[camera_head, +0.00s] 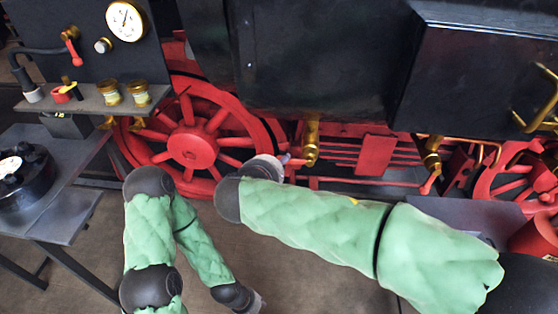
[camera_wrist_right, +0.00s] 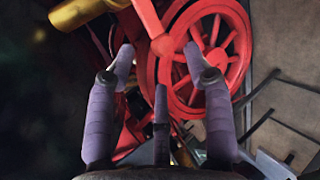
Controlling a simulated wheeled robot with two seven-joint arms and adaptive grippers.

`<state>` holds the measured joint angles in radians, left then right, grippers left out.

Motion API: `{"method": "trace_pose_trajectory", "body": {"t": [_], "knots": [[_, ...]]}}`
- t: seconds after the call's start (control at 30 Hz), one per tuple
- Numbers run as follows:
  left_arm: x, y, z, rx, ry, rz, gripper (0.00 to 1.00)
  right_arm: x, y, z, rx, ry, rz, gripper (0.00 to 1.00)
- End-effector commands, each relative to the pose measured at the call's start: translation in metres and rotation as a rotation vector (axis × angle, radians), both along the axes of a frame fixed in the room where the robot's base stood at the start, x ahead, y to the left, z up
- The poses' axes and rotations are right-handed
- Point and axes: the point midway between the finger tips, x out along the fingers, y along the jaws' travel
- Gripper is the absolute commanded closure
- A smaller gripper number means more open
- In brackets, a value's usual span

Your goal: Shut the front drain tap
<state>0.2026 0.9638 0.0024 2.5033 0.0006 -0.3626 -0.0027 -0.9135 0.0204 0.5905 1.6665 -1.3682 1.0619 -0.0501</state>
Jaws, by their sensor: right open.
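I cannot tell for sure which is the front one. My right gripper (camera_head: 287,159) is close beside the left tap, partly hidden behind my wrist. In the right wrist view the gripper (camera_wrist_right: 160,62) is open, its purple fingers apart with nothing clearly between them. A brass pipe (camera_wrist_right: 82,12) shows at upper left there. My left arm hangs down at lower left; its gripper is not in view.
A red spoked wheel (camera_head: 192,145) stands left of my right gripper, and another (camera_head: 520,175) at far right. A grey bench (camera_head: 65,205) stands at left. A shelf (camera_head: 90,101) with brass cups and a gauge (camera_head: 125,20) are at upper left. The floor (camera_head: 300,265) is open in front.

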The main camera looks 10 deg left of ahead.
Motion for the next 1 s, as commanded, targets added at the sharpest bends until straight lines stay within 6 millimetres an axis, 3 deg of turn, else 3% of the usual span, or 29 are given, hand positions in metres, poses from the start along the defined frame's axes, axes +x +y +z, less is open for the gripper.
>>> {"method": "trace_pose_trajectory", "body": {"t": [0.1,0.33,1.0], "knots": [[0.0,0.0,0.0,0.0,0.0,0.0,0.6,-0.02,0.005,0.013,0.003,-0.002,0.003,0.48],[0.0,0.0,0.0,0.0,0.0,0.0,0.6,-0.042,0.008,0.027,0.001,-0.001,0.001,0.48],[0.0,0.0,0.0,0.0,0.0,0.0,0.6,-0.046,0.008,0.024,0.001,0.014,-0.002,0.48]]}}
